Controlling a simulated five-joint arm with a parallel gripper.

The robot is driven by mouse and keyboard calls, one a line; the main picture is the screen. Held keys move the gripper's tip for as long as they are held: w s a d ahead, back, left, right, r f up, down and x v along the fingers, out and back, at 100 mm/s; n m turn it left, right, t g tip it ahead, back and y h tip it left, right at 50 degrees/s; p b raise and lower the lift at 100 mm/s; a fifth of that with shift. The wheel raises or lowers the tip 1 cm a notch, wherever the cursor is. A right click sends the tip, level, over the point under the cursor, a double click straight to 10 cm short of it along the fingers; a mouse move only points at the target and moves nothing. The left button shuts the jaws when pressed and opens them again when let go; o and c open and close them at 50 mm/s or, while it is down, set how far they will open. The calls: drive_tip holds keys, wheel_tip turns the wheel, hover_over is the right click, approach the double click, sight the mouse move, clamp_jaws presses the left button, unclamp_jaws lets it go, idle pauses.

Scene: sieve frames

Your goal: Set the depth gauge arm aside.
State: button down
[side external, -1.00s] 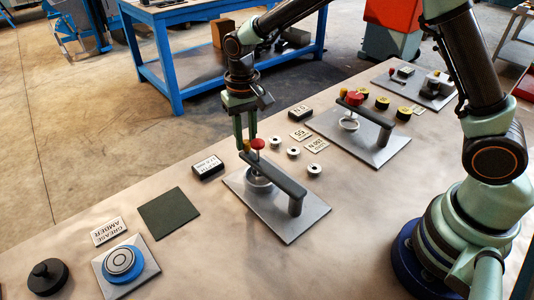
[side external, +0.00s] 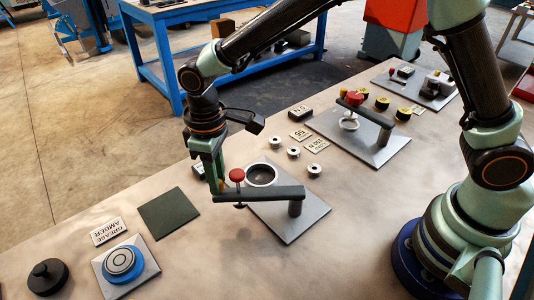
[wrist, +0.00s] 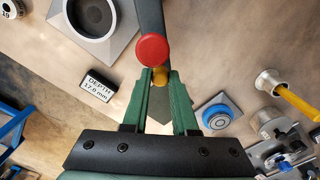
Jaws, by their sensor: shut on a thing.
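The depth gauge arm (side external: 262,193) is a dark bar pivoted on a grey post (side external: 295,208) on a metal plate (side external: 300,225). It carries a red knob (side external: 237,175), which also shows in the wrist view (wrist: 152,48). Its free end reaches left past the plate edge, in front of and clear of the open ring cup (side external: 261,173). My gripper (side external: 217,187) is at that free end, pointing down. In the wrist view its green fingers (wrist: 160,80) are shut on a yellow peg (wrist: 160,75) near the bar's end.
A dark depth label block (wrist: 98,85) lies beside my gripper, partly hidden in the side view. A green pad (side external: 168,213) and a blue ringed disc (side external: 123,262) lie to the left. Small metal rings (side external: 293,152) and a second gauge plate (side external: 385,150) stand to the right.

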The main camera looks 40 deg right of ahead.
drive_tip(key=s+a+n, duration=0.3)
drive_tip(key=s+n, duration=0.4)
drive_tip(key=s, duration=0.2)
drive_tip(key=shift+a+r, duration=0.15)
drive_tip(key=shift+a, duration=0.05)
drive_tip(key=shift+w, duration=0.1)
drive_tip(key=c, duration=0.7)
unclamp_jaws()
wheel_tip(320, 180, up, 12)
